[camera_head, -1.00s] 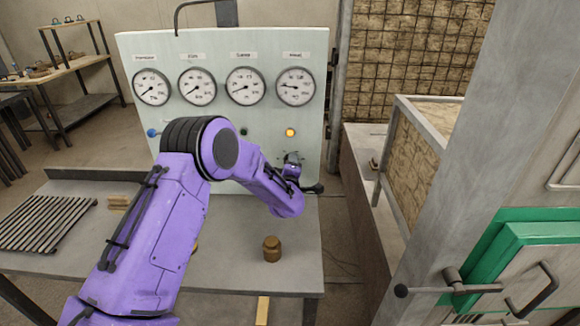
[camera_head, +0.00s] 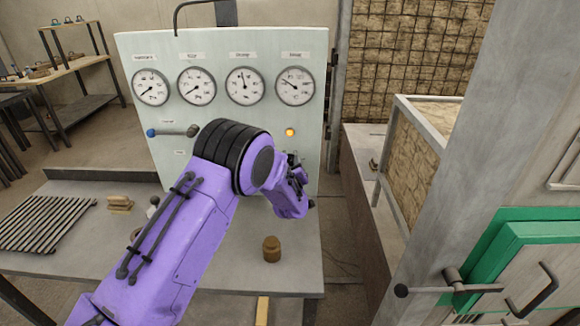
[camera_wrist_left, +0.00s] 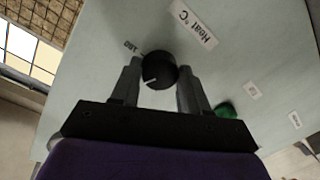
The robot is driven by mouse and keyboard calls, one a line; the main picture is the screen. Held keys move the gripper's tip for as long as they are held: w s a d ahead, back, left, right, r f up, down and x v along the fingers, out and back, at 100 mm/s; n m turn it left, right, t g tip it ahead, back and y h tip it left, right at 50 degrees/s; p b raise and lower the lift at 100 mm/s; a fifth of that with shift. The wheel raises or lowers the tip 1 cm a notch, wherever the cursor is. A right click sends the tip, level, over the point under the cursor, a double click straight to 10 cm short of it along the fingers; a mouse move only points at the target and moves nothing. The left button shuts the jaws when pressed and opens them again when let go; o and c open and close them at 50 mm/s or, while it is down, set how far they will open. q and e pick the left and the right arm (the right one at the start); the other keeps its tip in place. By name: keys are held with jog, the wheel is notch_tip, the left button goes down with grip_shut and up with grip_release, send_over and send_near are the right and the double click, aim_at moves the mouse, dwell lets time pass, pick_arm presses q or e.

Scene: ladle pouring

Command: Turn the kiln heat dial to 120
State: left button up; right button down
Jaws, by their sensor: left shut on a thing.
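The heat dial (camera_wrist_left: 158,72) is a round black knob on the pale panel, with a white pointer line towards the lower left of the left wrist view. A "Heat °C" label (camera_wrist_left: 194,26) and a printed mark that looks like 180 (camera_wrist_left: 130,46) are beside it. My left gripper (camera_wrist_left: 160,82) is shut on the dial, one finger on each side. In the head view my left gripper (camera_head: 292,162) is at the panel's lower right; the dial is hidden there by my arm. My right gripper is not in view.
The panel (camera_head: 225,110) carries several gauges, a lit amber lamp (camera_head: 290,132) and a blue-knobbed lever (camera_head: 172,132). A green button or lamp (camera_wrist_left: 226,110) is near my finger. A brown weight (camera_head: 271,248) and a slatted rack (camera_head: 42,223) are on the bench.

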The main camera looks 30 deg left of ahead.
pick_arm(q)
jog(key=shift+m, duration=0.3)
dwell(0.4)
jog(key=o, duration=1.1)
jog(key=shift+c, duration=0.2)
jog(key=b+v, duration=0.2)
jog(key=v, duration=0.8)
jog(key=shift+s+d, duration=0.15)
jog(key=shift+s, duration=0.05)
